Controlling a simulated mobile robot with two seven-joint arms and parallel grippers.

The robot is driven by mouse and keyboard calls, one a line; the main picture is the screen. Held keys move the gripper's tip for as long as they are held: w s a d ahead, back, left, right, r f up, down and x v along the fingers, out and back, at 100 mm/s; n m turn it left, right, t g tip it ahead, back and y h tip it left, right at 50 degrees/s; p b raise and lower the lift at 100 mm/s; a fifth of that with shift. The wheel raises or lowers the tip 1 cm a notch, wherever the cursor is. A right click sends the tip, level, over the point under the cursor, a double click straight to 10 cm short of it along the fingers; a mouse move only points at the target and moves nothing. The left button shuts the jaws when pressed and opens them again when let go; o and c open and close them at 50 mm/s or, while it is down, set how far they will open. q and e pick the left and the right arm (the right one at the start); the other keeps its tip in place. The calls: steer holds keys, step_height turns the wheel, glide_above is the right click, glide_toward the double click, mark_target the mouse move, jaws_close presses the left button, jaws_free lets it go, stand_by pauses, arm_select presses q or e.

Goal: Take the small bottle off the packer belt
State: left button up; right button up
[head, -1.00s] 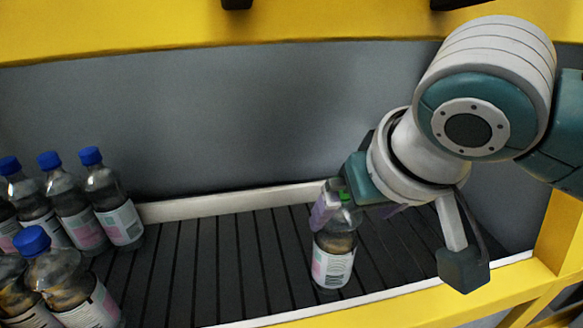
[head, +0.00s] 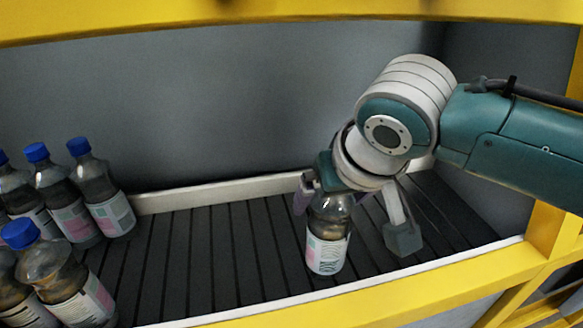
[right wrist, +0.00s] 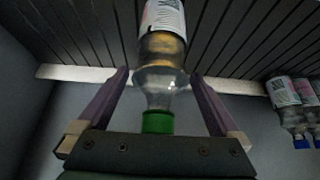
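The small bottle (head: 328,240) is clear with a dark lower part and a white and pink label. It stands upright on the dark slatted packer belt (head: 190,265). Its green cap (right wrist: 158,122) shows in the right wrist view, close to the palm; in the head view the gripper hides it. My right gripper (right wrist: 160,75) is open around the bottle's neck and shoulder, one finger on each side. A gap shows between each finger and the bottle (right wrist: 163,50). In the head view, my right gripper (head: 328,195) covers the bottle's top. My left gripper is not in view.
Several blue-capped bottles (head: 98,190) stand in a group at the belt's left; some show in the right wrist view (right wrist: 285,92). A pale rail (head: 180,200) and grey wall line the back. A yellow frame (head: 400,300) runs along the front. The belt between group and bottle is clear.

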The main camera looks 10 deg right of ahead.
jaws_close()
stand_by(0.6)
steer(key=shift+r, duration=0.1)
